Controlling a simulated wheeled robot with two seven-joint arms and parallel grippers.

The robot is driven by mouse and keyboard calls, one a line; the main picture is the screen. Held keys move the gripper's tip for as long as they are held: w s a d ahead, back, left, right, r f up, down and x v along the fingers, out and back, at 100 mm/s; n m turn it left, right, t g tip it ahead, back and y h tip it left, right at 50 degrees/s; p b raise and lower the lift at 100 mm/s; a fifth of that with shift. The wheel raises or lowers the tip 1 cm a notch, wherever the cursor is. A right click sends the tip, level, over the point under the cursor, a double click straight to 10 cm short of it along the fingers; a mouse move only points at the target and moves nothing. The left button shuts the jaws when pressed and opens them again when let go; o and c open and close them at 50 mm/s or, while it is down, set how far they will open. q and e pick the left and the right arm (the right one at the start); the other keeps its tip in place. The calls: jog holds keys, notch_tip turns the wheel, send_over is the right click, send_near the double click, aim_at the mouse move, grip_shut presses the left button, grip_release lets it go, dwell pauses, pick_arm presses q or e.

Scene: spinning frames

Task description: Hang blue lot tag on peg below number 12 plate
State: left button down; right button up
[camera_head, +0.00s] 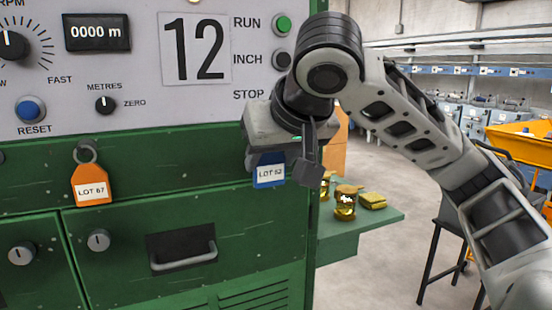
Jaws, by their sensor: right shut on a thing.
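The blue lot tag (270,174), with a white label reading LOT 52, hangs upright in my right gripper (279,163). The gripper is shut on its upper part, which the fingers hide. It is in front of the green machine near its right edge, right of and lower than the number 12 plate (195,49). The plate is white with black digits on the grey panel. No peg shows on the bare green band straight below the plate; my gripper covers part of the band farther right. My left gripper is out of view.
An orange tag (91,189) reading LOT 67 hangs by a ring on the green band at left. A drawer handle (183,258) and knobs stick out below. A green shelf (360,224) with yellow spools is at right. The band between the tags looks clear.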

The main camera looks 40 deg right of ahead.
jog(key=w+d+f, duration=0.1)
jog(key=w+d, duration=0.1)
jog(key=w, duration=0.5)
jog(key=shift+w+f, duration=0.35)
jog(key=shift+w, duration=0.05)
dwell(0.5)
dwell(0.6)
jog(key=o, duration=1)
